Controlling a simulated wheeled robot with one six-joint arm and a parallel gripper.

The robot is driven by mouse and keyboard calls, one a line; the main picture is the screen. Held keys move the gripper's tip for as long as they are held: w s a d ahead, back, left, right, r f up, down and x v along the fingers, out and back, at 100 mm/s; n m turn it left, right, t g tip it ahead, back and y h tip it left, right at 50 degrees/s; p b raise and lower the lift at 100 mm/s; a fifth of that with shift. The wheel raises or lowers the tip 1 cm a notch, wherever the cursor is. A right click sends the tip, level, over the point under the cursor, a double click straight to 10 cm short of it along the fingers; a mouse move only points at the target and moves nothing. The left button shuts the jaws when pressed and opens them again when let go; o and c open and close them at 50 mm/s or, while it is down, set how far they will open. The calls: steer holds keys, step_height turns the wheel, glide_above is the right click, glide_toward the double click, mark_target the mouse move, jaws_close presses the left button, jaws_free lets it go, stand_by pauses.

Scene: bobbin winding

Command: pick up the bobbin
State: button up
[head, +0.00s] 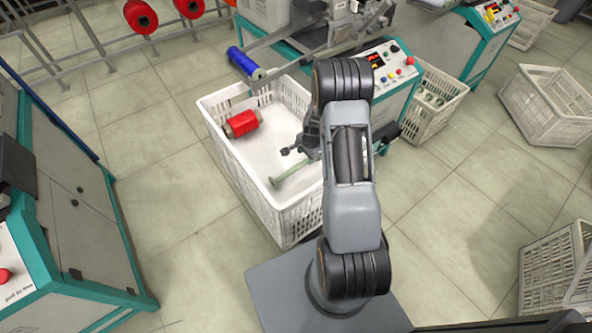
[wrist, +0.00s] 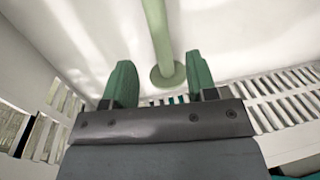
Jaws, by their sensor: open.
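An empty pale green bobbin (head: 290,175) lies in a white crate (head: 262,188) in the head view, with a flange at its near left end. In the wrist view its stem and one flange (wrist: 168,78) show ahead of and between the fingertips. My gripper (wrist: 160,75) is open, with a green finger on either side of that line and nothing held. In the head view my gripper (head: 298,150) is inside the crate close to the bobbin, and my arm hides part of it. I cannot tell the exact gap between fingers and bobbin.
A red full bobbin (head: 241,124) lies in the same crate at the left. The crate walls surround my gripper. Another crate (head: 432,105) stands to the right. Floor is clear at left.

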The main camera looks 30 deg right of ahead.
mark_target(305, 160)
steer(key=shift+w+a+f+b, duration=0.1)
steer(key=shift+w+f+b, duration=0.15)
steer(key=shift+f, duration=0.8)
steer(key=shift+w+d+f+b, duration=0.15)
steer(key=shift+f+b, duration=0.15)
steer(key=shift+f, duration=0.75)
steer(key=shift+w+a+f+b, duration=0.2)
steer(key=shift+f+b, duration=0.1)
steer(key=shift+f, duration=0.75)
jaws_close()
